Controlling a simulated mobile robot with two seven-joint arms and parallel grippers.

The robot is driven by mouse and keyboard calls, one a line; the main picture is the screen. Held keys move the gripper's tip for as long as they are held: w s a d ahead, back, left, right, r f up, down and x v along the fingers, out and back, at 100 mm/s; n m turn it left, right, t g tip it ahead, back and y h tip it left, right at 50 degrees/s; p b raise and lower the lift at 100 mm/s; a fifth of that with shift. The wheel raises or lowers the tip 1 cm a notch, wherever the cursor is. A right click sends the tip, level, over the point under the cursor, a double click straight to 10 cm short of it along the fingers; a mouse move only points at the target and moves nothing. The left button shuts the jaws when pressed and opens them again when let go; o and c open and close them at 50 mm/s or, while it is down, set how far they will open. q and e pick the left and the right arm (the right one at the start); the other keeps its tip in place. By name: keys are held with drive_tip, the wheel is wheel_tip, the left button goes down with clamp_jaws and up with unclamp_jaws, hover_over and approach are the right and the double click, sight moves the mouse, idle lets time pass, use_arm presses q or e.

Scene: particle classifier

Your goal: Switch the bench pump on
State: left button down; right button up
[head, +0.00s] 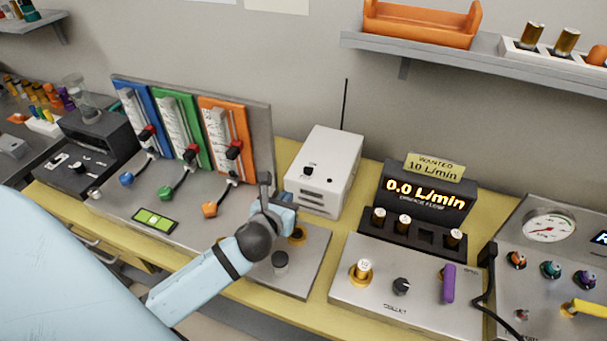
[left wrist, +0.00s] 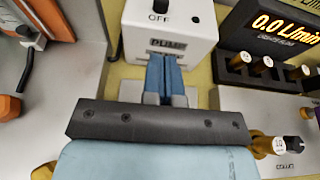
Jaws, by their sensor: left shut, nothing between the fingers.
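The bench pump is a white box (head: 338,150) with a thin black aerial-like rod at the back, standing behind the metal plates on the yellow bench. Its sloped face carries a small black switch (head: 308,170) with a label below it. In the left wrist view, the pump (left wrist: 205,40) shows the label OFF under the black switch (left wrist: 161,4) and a PUMP plate lower down. My left gripper (head: 286,199) is shut and empty at the pump's front left. In the left wrist view, its blue fingertips (left wrist: 163,62) overlap the pump's lower front, below the switch; contact cannot be told.
To the left is a panel with blue, green and orange sliders (head: 222,135). To the right are a display (head: 428,200) reading 0.0 L/min, a plate with a purple handle (head: 448,284), and a gauge panel (head: 549,227). A shelf (head: 460,55) hangs above.

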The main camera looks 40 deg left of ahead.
sight(307, 170)
use_arm(q)
drive_tip(key=x, duration=0.7)
drive_tip(key=r+p+x, duration=0.1)
drive_tip(key=x, duration=0.3)
drive_tip(key=shift+w+a, duration=0.1)
drive_tip(key=shift+w, duration=0.05)
drive_tip(key=shift+w+a, duration=0.1)
drive_tip(key=shift+w, duration=0.35)
drive_tip(key=shift+w+a+r, duration=0.1)
drive_tip(key=shift+w+r, duration=0.05)
drive_tip(key=shift+w, duration=0.25)
drive_tip(key=shift+w+a+p, duration=0.1)
drive_tip(key=shift+w+p, duration=0.4)
drive_tip(key=shift+w, duration=0.05)
drive_tip(key=shift+w+a, duration=0.1)
drive_tip(key=shift+w, duration=0.25)
drive_tip(key=shift+w+f, duration=0.1)
drive_tip(key=shift+f, duration=0.1)
